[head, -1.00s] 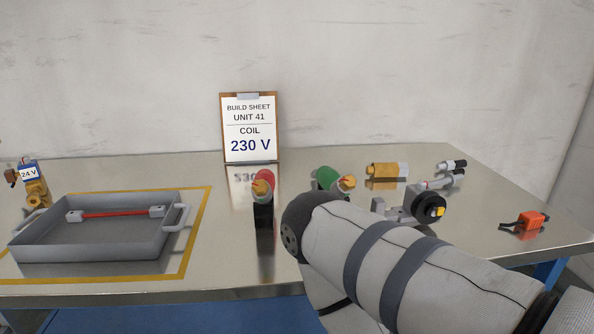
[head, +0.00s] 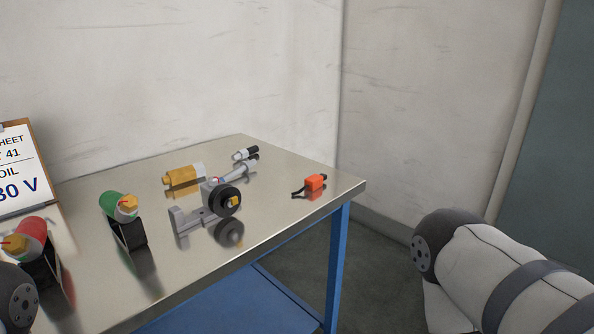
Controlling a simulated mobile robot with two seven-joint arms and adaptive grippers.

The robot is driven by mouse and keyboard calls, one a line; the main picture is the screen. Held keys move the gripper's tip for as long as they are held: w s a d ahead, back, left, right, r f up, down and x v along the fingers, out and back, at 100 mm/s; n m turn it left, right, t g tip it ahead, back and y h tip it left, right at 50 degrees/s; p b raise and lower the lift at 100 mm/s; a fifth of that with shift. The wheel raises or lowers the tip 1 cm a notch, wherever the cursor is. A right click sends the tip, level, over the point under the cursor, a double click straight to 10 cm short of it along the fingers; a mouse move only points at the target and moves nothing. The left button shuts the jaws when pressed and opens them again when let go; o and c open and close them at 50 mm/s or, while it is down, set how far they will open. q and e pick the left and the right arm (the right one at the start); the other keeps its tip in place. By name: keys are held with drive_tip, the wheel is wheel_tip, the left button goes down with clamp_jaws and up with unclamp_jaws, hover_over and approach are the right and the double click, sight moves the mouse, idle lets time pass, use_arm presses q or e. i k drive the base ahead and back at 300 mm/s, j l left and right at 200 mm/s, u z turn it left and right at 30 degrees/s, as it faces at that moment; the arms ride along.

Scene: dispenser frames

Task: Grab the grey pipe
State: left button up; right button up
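A light grey, pipe-like cylinder (head: 240,170) lies at a slant on the metal table, in the right half of its top. Its near end is close to a grey block with a black wheel (head: 226,202), and I cannot tell whether they touch. Its far end is near a small black and white cylinder (head: 245,153). Neither of my grippers shows in the head view. A link of my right arm shows at the lower right, off the table, and a dark joint of mine shows at the lower left edge.
A build sheet (head: 18,170) stands at the left. The front right tabletop is clear.

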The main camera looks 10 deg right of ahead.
sight(244, 166)
drive_tip(key=i+l+u, duration=0.4)
drive_tip(key=l, duration=0.3)
drive_tip(key=i+l+u, duration=0.3)
drive_tip(key=l+u, duration=0.15)
drive_tip(key=l, duration=0.3)
drive_tip(key=i+l+u, duration=0.15)
drive_tip(key=l+u, duration=0.25)
drive_tip(key=l, duration=0.4)
drive_tip(key=l+u, duration=0.45)
drive_tip(key=l, duration=0.45)
drive_tip(key=k+l+u, duration=0.1)
drive_tip(key=l+u, duration=0.3)
drive_tip(key=l, duration=0.5)
drive_tip(key=k+l+u, duration=0.25)
drive_tip(key=l+u, duration=0.2)
drive_tip(key=l, duration=0.4)
